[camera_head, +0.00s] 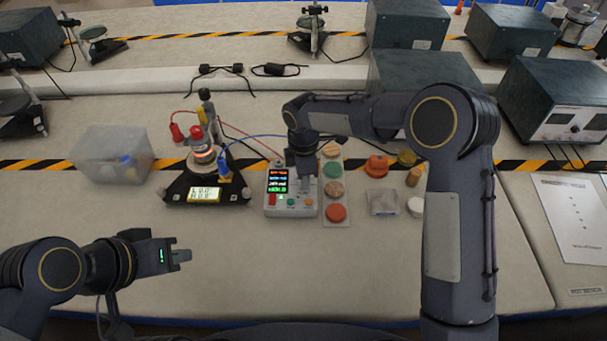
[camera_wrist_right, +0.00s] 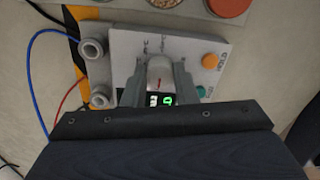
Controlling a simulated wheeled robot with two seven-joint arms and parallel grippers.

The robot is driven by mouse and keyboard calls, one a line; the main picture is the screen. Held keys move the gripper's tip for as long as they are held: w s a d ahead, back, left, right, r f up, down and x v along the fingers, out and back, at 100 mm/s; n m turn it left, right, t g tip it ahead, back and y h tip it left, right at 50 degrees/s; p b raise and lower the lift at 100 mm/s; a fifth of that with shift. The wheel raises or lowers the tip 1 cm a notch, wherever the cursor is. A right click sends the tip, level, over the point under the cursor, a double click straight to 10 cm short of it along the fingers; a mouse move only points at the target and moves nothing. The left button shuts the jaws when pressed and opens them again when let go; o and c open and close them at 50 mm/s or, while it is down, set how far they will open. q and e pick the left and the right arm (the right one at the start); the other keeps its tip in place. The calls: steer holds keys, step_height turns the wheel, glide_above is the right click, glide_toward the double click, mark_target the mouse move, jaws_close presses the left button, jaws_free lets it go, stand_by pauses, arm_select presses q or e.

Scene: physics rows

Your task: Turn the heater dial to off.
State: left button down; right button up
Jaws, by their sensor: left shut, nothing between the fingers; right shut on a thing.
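The heater control box (camera_head: 291,208) is a light grey unit with a lit display, standing on the bench in the middle of the head view. Its grey dial (camera_wrist_right: 160,72) shows in the right wrist view with a red mark on it. My right gripper (camera_wrist_right: 158,78) is shut on the dial, one finger on each side. In the head view the right gripper (camera_head: 305,180) comes down over the box and hides the dial. The dial's setting cannot be read. My left gripper (camera_head: 185,256) is shut and empty above the bench at the lower left.
A heater stand (camera_head: 205,190) with a lit readout is left of the box, joined by red and blue wires. A clear plastic box (camera_head: 112,155) is further left. A strip of coloured discs (camera_head: 335,190) lies close on the right. The front bench is clear.

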steer(key=o, duration=1)
steer(key=shift+r+b, duration=0.3)
steer(key=shift+r, duration=3.65)
